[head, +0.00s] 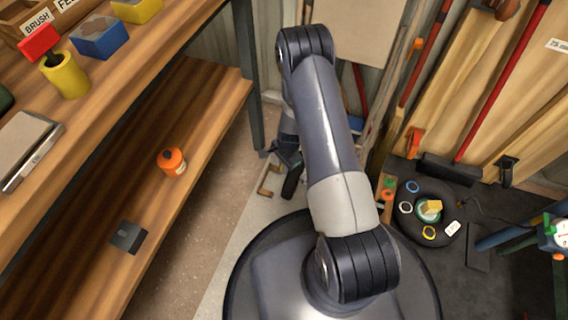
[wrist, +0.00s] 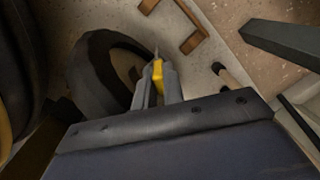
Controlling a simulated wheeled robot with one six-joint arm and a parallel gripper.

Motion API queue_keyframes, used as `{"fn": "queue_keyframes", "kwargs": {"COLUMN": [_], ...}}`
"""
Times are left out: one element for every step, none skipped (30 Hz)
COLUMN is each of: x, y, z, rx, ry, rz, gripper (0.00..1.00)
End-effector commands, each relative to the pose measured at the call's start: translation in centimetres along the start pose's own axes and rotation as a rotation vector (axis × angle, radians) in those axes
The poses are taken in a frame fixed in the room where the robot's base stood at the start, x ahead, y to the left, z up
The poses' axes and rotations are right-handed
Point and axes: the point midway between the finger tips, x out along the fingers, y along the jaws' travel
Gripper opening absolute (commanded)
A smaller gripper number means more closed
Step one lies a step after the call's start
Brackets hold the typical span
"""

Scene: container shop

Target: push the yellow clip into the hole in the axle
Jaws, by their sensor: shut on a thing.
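My gripper (wrist: 156,84) is shut on the yellow clip (wrist: 158,76) in the wrist view. The clip shows between the two grey fingers, and a thin grey tip stands out beyond it. A dark wheel-like ring (wrist: 88,72) with a brownish opening lies just left of the fingers. I cannot tell whether the clip or fingers touch it. I cannot make out the axle or its hole. In the head view, my own arm hides most of the area around my gripper, and the held clip does not show there.
A brown bracket (head: 268,181) lies on the floor near my gripper; the wrist view shows it too (wrist: 190,28). A wooden shelf unit (head: 215,95) stands left, with an orange container (head: 172,161). A round black tray (head: 413,229) holding small parts is on the right.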

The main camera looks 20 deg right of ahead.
Motion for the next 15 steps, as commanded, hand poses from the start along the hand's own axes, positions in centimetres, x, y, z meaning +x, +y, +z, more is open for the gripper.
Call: {"fn": "queue_keyframes", "kwargs": {"x": [-0.01, -0.01, -0.01, -0.01, -0.01, -0.01, -0.01, 0.00, 0.00, 0.01, 0.02, 0.03, 0.04, 0.05, 0.06], "y": [0.00, 0.00, 0.00, 0.00, 0.00, 0.00, 0.00, 0.01, 0.02, 0.04, 0.05, 0.07, 0.09, 0.10, 0.11], "z": [0.00, 0.00, 0.00, 0.00, 0.00, 0.00, 0.00, 0.00, 0.00, 0.01, 0.01, 0.01, 0.02, 0.02, 0.02], "rx": [0.000, 0.000, 0.000, 0.000, 0.000, 0.000, 0.000, 0.000, 0.000, 0.000, 0.000, 0.000, 0.000, 0.001, 0.001], "ry": [0.000, 0.000, 0.000, 0.000, 0.000, 0.000, 0.000, 0.000, 0.000, 0.000, -0.001, -0.001, -0.001, -0.001, -0.001], "rz": [0.000, 0.000, 0.000, 0.000, 0.000, 0.000, 0.000, 0.000, 0.000, 0.001, 0.001, 0.001, 0.002, 0.002, 0.002], "gripper": [0.00, 0.00, 0.00, 0.11, 0.13, 0.16, 0.19, 0.21, 0.25, 0.27, 0.29, 0.33, 0.35, 0.35, 0.35]}}
